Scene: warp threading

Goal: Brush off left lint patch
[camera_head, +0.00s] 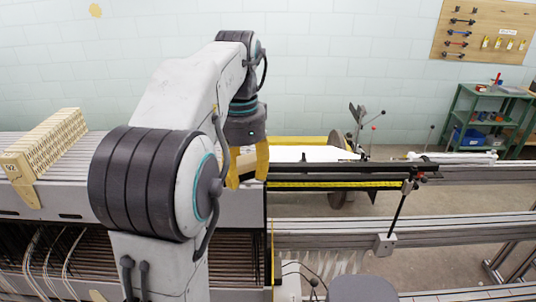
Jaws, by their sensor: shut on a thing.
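My gripper (247,170) has yellow fingers and points down near the middle of the view, over the near end of the long dark beam. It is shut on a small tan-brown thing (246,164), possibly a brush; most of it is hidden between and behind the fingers. No lint patch can be made out. A white sheet (308,154) lies just right of and behind the gripper, within a yellow frame. My arm covers much of the left and centre, so the surface behind it is hidden.
A dark beam with a yellow strip (335,184) runs right from the gripper. Grey rails (350,233) cross the front right. A cream slatted block (45,143) stands on the machine at left. A green shelf (485,120) and tool board (485,32) are at far right.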

